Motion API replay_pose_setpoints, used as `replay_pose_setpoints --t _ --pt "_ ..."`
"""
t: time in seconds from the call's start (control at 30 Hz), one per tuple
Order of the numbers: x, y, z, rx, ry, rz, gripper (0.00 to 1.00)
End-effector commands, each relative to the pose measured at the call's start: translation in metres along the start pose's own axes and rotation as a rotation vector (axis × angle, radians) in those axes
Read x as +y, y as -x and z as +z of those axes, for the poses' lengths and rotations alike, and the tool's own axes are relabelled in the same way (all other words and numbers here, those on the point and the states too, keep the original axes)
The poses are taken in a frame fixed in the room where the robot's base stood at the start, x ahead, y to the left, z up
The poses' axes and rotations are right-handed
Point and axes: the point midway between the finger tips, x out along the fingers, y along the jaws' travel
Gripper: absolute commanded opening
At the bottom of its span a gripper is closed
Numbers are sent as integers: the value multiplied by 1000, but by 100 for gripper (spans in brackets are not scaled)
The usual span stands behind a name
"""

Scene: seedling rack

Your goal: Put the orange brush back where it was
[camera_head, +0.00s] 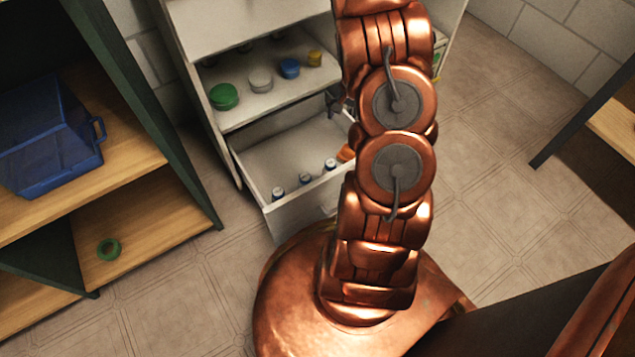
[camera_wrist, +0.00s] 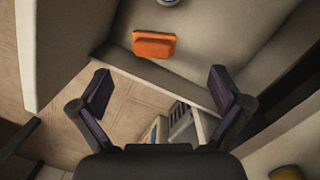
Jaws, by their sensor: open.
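The orange brush (camera_wrist: 154,45) lies inside the open drawer (camera_wrist: 222,52) in the wrist view, close to a drawer wall. In the head view only a bit of the brush (camera_head: 345,154) shows beside my arm, at the drawer's right end. My gripper (camera_wrist: 160,86) is open and empty, its two fingers spread wide. The brush appears beyond the fingertips, apart from them. In the head view my gripper (camera_head: 336,103) is a small dark shape mostly hidden by my arm, over the drawer area.
Several small jars, including one jar (camera_head: 278,193), stand along the drawer's front. The shelf above holds a green lid (camera_head: 223,96), a blue jar (camera_head: 289,68) and a yellow jar (camera_head: 314,58). A left rack holds a blue crate (camera_head: 45,150) and a green ring (camera_head: 108,249).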

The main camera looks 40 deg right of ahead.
Motion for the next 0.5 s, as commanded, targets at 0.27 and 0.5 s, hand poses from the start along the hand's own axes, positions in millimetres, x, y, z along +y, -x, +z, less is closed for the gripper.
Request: replay_pose_setpoints --t 0.27,0.5 --pt "-21 60 71 -12 175 39 100" --pt "-28 102 138 -29 330 66 100"
